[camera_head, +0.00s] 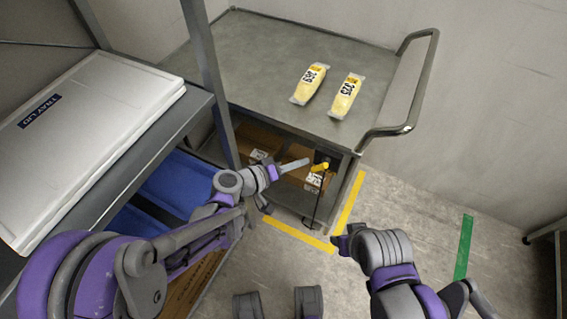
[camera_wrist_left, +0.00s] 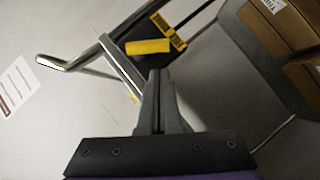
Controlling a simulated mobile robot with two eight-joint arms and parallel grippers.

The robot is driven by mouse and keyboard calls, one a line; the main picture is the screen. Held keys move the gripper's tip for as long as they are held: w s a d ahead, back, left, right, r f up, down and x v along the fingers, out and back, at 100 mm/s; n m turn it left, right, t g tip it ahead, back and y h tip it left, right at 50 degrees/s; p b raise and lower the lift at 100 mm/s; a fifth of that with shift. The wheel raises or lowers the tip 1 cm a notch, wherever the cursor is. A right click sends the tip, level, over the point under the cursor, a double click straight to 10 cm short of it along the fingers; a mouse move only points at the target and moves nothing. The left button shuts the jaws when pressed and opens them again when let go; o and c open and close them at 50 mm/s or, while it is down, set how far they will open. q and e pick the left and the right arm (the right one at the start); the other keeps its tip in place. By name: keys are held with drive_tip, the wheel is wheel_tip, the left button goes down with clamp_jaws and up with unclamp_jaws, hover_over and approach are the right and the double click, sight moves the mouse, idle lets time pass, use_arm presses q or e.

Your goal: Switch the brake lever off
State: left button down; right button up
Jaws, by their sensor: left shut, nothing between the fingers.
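The yellow brake lever (camera_head: 320,167) is on the near right corner of the metal cart (camera_head: 255,60), just below the top. In the left wrist view the lever (camera_wrist_left: 148,46) shows as a yellow bar beside a yellow-and-black piece (camera_wrist_left: 168,30). My left gripper (camera_head: 305,162) is shut and empty, its fingertips just left of the lever. In the left wrist view the closed fingertips (camera_wrist_left: 158,73) point at the lever; I cannot tell whether they touch it. My right gripper (camera_head: 343,241) is low on the right, away from the cart, its fingers partly hidden.
Two yellow packs (camera_head: 309,83) lie on the cart top, and cardboard boxes (camera_wrist_left: 283,28) sit on its lower shelf. A curved handle (camera_head: 416,90) juts out at the cart's right.

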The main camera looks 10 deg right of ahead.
use_arm(q)
drive_tip(key=shift+s+d+f, duration=0.35)
drive_tip(key=shift+d+f, duration=0.25)
drive_tip(key=shift+d, duration=0.15)
use_arm(e)
drive_tip(key=shift+f, duration=0.25)
use_arm(q)
drive_tip(key=shift+f+h+b, duration=0.15)
drive_tip(key=shift+h+b, duration=0.15)
drive_tip(key=shift+b, duration=0.2)
use_arm(e)
drive_tip(key=shift+f, duration=0.45)
